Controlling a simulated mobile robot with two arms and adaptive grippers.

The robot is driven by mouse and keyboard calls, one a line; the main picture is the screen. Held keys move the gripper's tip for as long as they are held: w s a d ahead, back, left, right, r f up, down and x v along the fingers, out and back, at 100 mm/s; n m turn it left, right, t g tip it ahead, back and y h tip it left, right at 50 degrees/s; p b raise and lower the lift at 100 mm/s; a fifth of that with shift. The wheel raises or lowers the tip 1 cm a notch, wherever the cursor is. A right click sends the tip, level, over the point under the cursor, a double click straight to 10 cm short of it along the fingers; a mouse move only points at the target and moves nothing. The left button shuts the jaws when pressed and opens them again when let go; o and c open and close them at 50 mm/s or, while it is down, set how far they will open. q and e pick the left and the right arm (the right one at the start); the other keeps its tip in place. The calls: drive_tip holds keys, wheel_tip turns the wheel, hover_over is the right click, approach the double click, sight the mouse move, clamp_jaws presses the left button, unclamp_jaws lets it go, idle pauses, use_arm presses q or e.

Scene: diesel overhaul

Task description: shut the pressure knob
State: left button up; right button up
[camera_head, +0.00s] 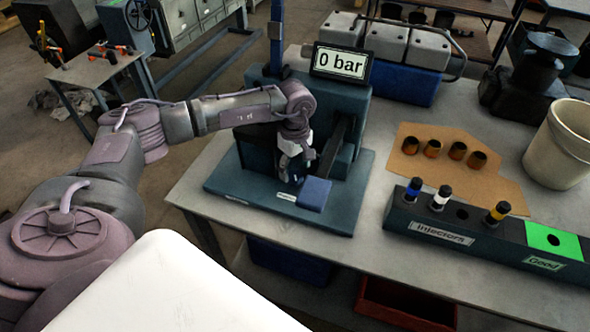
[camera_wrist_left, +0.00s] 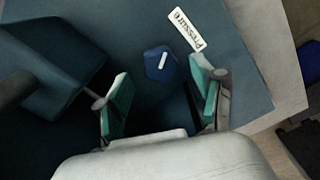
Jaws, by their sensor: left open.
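The pressure knob (camera_wrist_left: 158,64) is a small blue knob with a white mark, beside a white "Pressure" label (camera_wrist_left: 186,29) on the dark blue-green base plate. In the left wrist view it lies just beyond and between the fingertips of my left gripper (camera_wrist_left: 160,82), which is open with green pads and holds nothing. In the head view my left gripper (camera_head: 291,168) points down over the front of the test stand (camera_head: 345,100), and I cannot make out the knob there. The display (camera_head: 341,64) reads "0 bar". My right gripper is not in view.
A blue block (camera_head: 314,194) stands on the base plate (camera_head: 338,218) close to my left gripper. To the right are the injector rack (camera_head: 470,243) with a green "Good" area, a cardboard sheet (camera_head: 475,180) with several small cups, and a white bucket (camera_head: 562,143).

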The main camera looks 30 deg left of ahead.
sight(295, 175)
use_arm(q)
drive_tip(key=shift+f, duration=1.6)
drive_tip(key=c, duration=1.1)
drive_tip(key=shift+f+m+b, duration=0.15)
drive_tip(key=shift+m+b, duration=0.45)
drive_tip(key=shift+b, duration=0.05)
drive_tip(key=shift+m+b, duration=1)
drive_tip(key=shift+b, duration=0.25)
drive_tip(key=shift+r+m+b, duration=0.2)
drive_tip(key=shift+m+b, duration=1.2)
